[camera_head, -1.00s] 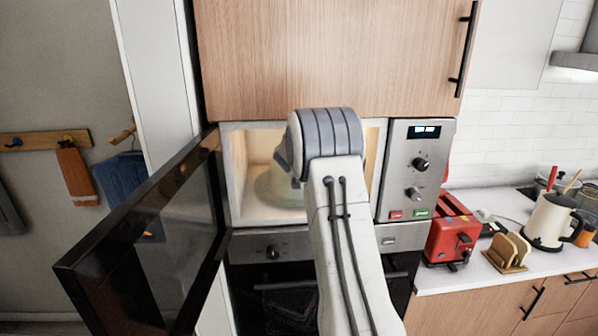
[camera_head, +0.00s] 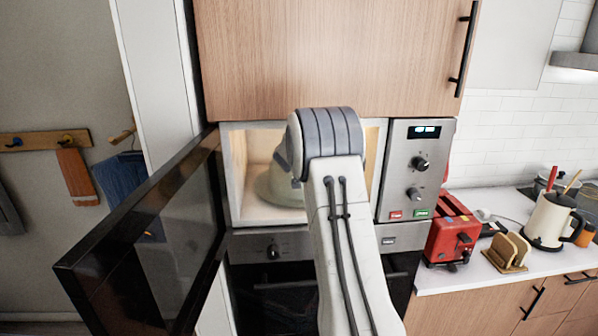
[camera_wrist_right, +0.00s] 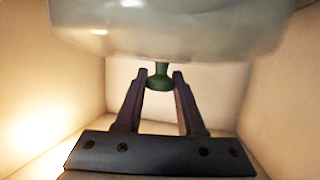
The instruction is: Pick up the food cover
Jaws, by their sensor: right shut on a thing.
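The food cover (camera_head: 277,190) is a translucent pale-green dome inside the lit, open microwave (camera_head: 237,178). In the head view my right arm hides much of it. In the right wrist view the dome of the cover (camera_wrist_right: 170,28) fills the top, and its dark green knob (camera_wrist_right: 160,82) lies between the two fingers. My right gripper (camera_wrist_right: 159,73) is shut on this knob. The head view does not show the right fingers, which are hidden behind my arm. My left gripper is not in view.
The dark glass microwave door (camera_head: 150,235) stands open at the left. The control panel (camera_head: 413,170) is right of the opening, with a wooden cabinet (camera_head: 330,60) above and an oven below. A red toaster (camera_head: 453,232) and a kettle (camera_head: 550,220) stand on the right counter.

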